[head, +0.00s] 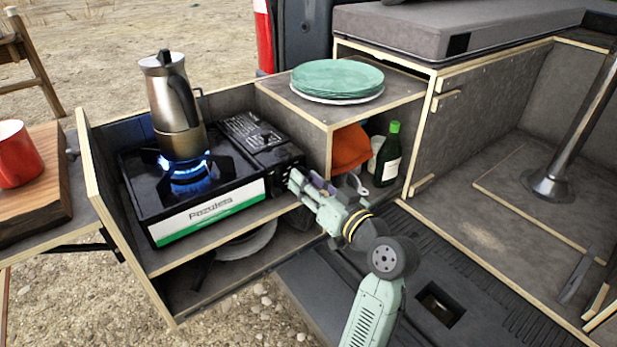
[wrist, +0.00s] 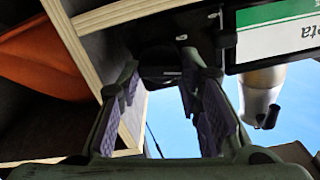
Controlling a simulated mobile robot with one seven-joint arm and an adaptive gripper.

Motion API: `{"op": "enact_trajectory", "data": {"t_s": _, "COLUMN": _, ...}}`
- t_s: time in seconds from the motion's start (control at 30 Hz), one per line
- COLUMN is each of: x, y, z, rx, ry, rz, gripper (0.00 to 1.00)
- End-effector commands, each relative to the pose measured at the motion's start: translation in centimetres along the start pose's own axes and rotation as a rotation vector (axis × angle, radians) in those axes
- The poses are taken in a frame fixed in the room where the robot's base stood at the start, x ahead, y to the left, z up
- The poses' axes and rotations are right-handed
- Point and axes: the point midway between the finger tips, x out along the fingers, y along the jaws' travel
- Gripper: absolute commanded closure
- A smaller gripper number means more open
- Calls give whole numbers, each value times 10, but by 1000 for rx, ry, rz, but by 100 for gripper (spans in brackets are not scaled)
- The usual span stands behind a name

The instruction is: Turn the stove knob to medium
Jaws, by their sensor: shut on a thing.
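The black camping stove (head: 210,214) sits on the upper shelf of the pull-out kitchen box, with a green and white label on its front. Its burner shows a blue flame (head: 187,180) under a steel coffee pot (head: 177,105). My gripper (head: 297,182) is at the stove's right front corner and hides the knob in the head view. In the wrist view the purple-padded fingers (wrist: 168,88) are shut on the dark stove knob (wrist: 160,74) between their tips. The knob's markings and pointer cannot be made out.
Teal plates (head: 337,78) lie on the wooden box to the right of the stove. A green bottle (head: 387,154) and an orange cloth (head: 350,148) stand inside it, near my gripper. A red mug (head: 17,155) is on a wooden board at left.

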Motion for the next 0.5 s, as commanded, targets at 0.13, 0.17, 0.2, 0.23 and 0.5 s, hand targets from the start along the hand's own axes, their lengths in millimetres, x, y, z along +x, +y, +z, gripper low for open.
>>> {"op": "enact_trajectory", "data": {"t_s": 0.13, "x": 0, "y": 0, "z": -1, "rx": 77, "ry": -1, "rz": 0, "gripper": 96}}
{"op": "enact_trajectory", "data": {"t_s": 0.17, "x": 0, "y": 0, "z": -1, "rx": 89, "ry": -1, "rz": 0, "gripper": 96}}
{"op": "enact_trajectory", "data": {"t_s": 0.2, "x": 0, "y": 0, "z": -1, "rx": 103, "ry": 0, "rz": 0, "gripper": 96}}
{"op": "enact_trajectory", "data": {"t_s": 0.23, "x": 0, "y": 0, "z": -1, "rx": 113, "ry": 0, "rz": 0, "gripper": 96}}
{"op": "enact_trajectory", "data": {"t_s": 0.5, "x": 0, "y": 1, "z": 0, "rx": 157, "ry": 1, "rz": -1, "gripper": 96}}
